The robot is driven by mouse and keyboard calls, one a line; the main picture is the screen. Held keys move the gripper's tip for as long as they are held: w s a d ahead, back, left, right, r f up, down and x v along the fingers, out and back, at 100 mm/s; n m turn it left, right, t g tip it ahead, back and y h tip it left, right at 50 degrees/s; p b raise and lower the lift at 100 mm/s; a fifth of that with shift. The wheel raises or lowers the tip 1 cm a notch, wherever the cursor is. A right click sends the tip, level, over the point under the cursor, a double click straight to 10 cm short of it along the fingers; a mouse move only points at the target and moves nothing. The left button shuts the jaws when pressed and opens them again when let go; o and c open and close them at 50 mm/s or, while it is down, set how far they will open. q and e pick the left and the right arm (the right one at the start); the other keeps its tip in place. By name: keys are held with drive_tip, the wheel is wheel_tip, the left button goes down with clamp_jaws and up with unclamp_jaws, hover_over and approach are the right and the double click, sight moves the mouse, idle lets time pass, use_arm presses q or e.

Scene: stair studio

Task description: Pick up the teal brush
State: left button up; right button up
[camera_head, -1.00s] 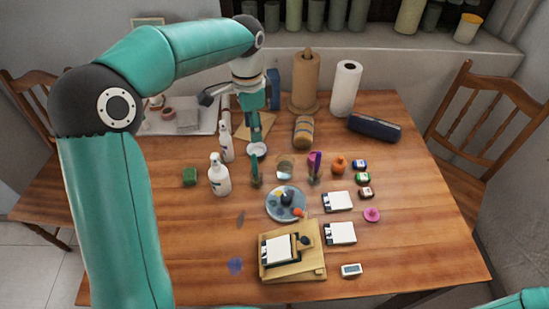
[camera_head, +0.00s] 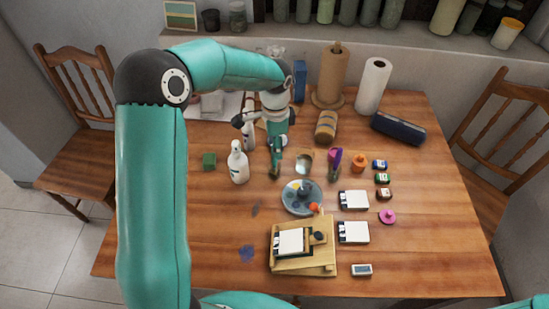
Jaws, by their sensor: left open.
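The teal brush (camera_head: 275,168) stands roughly upright on the wooden table, left of a small clear glass. Only its lower part shows clearly; my left gripper covers the rest. My left gripper (camera_head: 277,148) points down from above, open, with its fingers right at the brush's upper part in the picture. I cannot tell whether the fingers touch it or are around it. My right gripper is out of view; only a bit of my right arm shows at the lower right corner.
A white spray bottle (camera_head: 238,163) and a green block (camera_head: 209,160) stand to the left. The glass (camera_head: 304,162), a purple item (camera_head: 334,162) and an orange bottle (camera_head: 359,163) stand to the right. A round palette (camera_head: 292,207) lies in front. The table's front left is mostly clear.

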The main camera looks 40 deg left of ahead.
sight(275, 165)
use_arm(q)
wheel_tip(275, 165, down, 4)
drive_tip(key=shift+a+f+p, duration=0.1)
drive_tip(key=shift+p, duration=0.25)
clamp_jaws()
